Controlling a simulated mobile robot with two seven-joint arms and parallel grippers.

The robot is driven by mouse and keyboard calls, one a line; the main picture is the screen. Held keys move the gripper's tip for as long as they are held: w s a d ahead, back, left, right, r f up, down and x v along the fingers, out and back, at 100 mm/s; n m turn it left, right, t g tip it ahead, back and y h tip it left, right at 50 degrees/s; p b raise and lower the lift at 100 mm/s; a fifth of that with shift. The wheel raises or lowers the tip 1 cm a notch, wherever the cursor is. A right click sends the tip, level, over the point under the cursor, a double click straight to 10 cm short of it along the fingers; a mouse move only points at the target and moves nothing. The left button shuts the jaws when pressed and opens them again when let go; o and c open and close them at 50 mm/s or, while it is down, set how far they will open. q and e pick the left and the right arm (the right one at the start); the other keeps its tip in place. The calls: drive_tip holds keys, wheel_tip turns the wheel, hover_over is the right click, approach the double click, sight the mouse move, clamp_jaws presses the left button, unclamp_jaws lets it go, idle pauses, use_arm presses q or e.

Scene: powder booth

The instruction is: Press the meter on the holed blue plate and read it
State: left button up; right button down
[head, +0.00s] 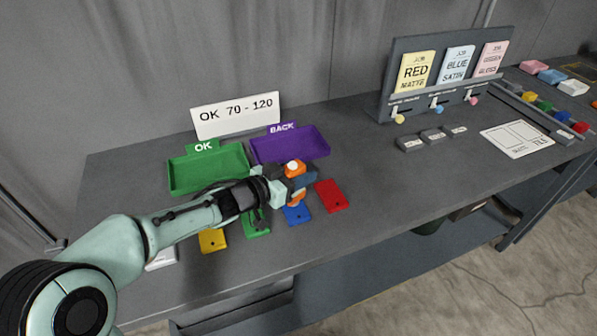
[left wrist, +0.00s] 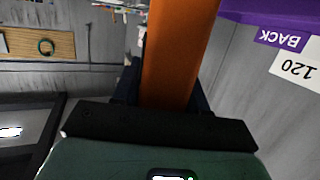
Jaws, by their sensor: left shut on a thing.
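The blue plate (head: 298,215) lies near the front edge of the table, between the green and red plates, with a small dark hole. The orange meter (head: 295,168) has a pale round top and stands about upright over the back of the blue plate. My left gripper (head: 297,182) is shut on the meter, which also fills the middle of the left wrist view (left wrist: 180,50). I cannot tell whether the meter's lower end touches the plate. No reading shows. My right gripper is not in view.
Red (head: 331,196), green (head: 256,224) and yellow (head: 212,240) plates lie in the row. Behind are a green OK tray (head: 181,185), a purple BACK tray (head: 318,142) and an "OK 70 - 120" sign (head: 236,116). A job-card rack (head: 388,83) stands right.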

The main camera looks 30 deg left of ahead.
sight(299, 163)
use_arm(q)
drive_tip(key=shift+f+b, duration=0.3)
drive_tip(key=shift+f, duration=0.15)
idle(0.6)
drive_tip(key=shift+s+f, duration=0.1)
drive_tip(key=shift+f, duration=0.2)
idle(1.5)
wheel_tip(299, 163, up, 3)
drive_tip(key=p, duration=0.3)
drive_tip(key=shift+f, duration=0.2)
drive_tip(key=shift+r+p, duration=1.95)
drive_tip(key=shift+r, duration=0.05)
